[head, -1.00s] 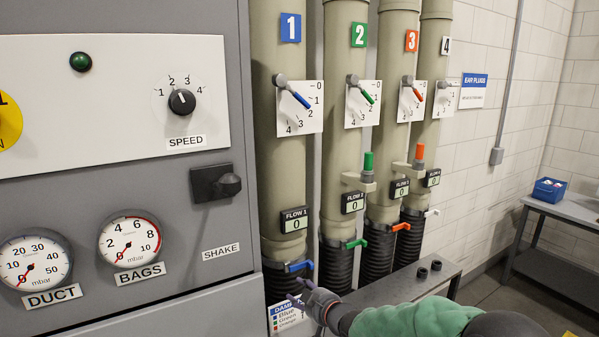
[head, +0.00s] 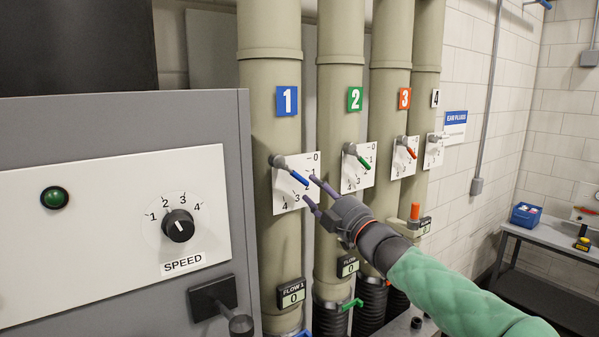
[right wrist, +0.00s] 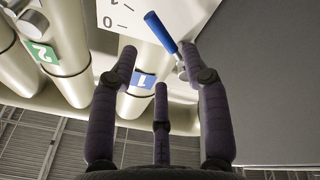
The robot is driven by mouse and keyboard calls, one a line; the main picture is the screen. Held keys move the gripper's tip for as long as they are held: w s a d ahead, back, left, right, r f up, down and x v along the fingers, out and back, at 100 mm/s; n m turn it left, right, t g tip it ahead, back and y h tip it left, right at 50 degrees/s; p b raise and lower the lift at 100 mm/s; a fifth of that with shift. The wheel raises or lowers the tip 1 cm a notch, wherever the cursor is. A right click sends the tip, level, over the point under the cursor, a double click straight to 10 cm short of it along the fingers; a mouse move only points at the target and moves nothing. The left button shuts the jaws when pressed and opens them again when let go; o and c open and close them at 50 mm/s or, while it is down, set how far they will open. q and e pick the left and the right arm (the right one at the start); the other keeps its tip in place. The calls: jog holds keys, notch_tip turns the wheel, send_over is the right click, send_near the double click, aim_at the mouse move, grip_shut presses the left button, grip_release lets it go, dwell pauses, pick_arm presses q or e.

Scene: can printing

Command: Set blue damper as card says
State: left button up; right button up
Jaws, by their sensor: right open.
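The blue damper lever (head: 299,178) is on the duct marked 1, in front of its white scale plate (head: 285,203). It slants down to the right; its exact mark is hard to read beside my fingers. The blue handle also shows in the right wrist view (right wrist: 161,32), just beyond the fingertips. My right gripper (head: 309,189) is open, its fingers spread around the handle's tip, with no clear grip on it. The Flow 1 display (head: 291,294) reads 0. The card and my left gripper are not in view.
The green lever (head: 363,162), orange lever (head: 410,153) and a fourth lever are on ducts to the right. A grey cabinet with a speed knob (head: 178,226) and a black handle (head: 213,297) stands at left. A blue box (head: 525,215) sits on the right table.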

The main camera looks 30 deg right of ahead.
aim_at(301, 178)
jog(key=p+x, duration=0.2)
jog(key=x, duration=0.6)
jog(key=shift+f, duration=0.1)
grip_shut()
